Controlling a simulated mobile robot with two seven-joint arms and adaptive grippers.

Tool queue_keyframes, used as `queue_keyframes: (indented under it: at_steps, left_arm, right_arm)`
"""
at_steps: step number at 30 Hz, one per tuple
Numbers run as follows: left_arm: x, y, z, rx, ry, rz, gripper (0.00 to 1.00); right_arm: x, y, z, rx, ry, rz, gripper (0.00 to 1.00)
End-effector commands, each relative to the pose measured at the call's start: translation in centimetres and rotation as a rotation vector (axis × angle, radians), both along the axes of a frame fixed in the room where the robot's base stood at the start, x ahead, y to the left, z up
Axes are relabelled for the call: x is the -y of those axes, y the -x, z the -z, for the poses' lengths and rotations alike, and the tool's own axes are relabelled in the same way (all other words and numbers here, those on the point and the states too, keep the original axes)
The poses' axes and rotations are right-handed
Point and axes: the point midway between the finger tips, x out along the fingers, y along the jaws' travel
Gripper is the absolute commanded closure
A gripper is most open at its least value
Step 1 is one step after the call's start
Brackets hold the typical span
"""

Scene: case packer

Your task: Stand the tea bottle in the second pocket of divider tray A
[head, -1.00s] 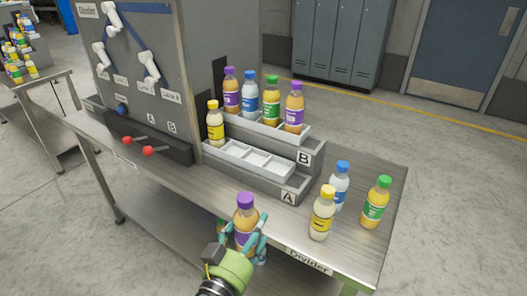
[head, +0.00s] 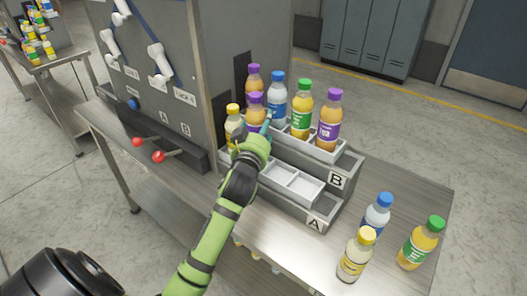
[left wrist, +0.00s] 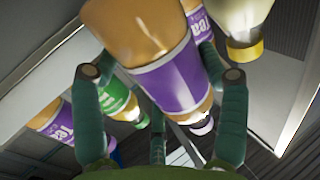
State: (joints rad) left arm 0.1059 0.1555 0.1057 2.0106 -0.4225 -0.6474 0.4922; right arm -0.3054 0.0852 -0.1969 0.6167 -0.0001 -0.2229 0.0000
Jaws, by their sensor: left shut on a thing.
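The tea bottle (head: 256,115), amber with a purple cap and purple label, is held by my left gripper (head: 258,140). It looks nearly upright above or at the second pocket of divider tray A (head: 318,213). In the left wrist view the bottle (left wrist: 172,75) lies between the fingers of my left gripper (left wrist: 160,95). Its base and the second pocket are hidden behind the gripper in the head view, so I cannot tell whether it touches the tray. A yellow-capped bottle (head: 233,121) stands in the first pocket, close beside it. My right gripper is not in view.
Tray B (head: 337,180), behind and higher, holds several bottles, including green-capped (head: 301,110) and purple-capped (head: 328,125) ones. Two empty white pockets (head: 292,182) show in tray A. Three loose bottles, one of them yellow-capped (head: 355,258), stand at the table's right end.

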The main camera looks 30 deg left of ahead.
Motion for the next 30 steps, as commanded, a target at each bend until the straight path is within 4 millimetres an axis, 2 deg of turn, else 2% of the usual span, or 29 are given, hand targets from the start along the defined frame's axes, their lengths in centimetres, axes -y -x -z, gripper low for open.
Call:
queue_keyframes:
  at_steps: [3,6,13,26,27,30]
  left_arm:
    - [0.0,0.0,1.6,0.002,0.000,0.000,0.70]
    - [0.0,0.0,2.4,0.005,-0.002,0.000,0.70]
    - [0.0,0.0,5.5,0.004,-0.001,0.001,0.70]
    - [0.1,0.0,6.2,0.007,-0.002,0.002,0.70]
    - [0.1,0.0,6.1,0.004,-0.001,0.001,0.16]
    - [0.1,0.0,6.1,0.003,-0.001,0.002,0.16]
  right_arm:
    - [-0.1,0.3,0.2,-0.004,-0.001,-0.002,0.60]
    - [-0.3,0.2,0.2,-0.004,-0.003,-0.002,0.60]
    - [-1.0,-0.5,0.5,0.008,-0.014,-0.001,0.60]
    - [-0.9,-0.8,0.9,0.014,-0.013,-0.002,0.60]
    - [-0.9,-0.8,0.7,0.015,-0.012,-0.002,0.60]
    - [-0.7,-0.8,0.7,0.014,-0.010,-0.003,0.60]
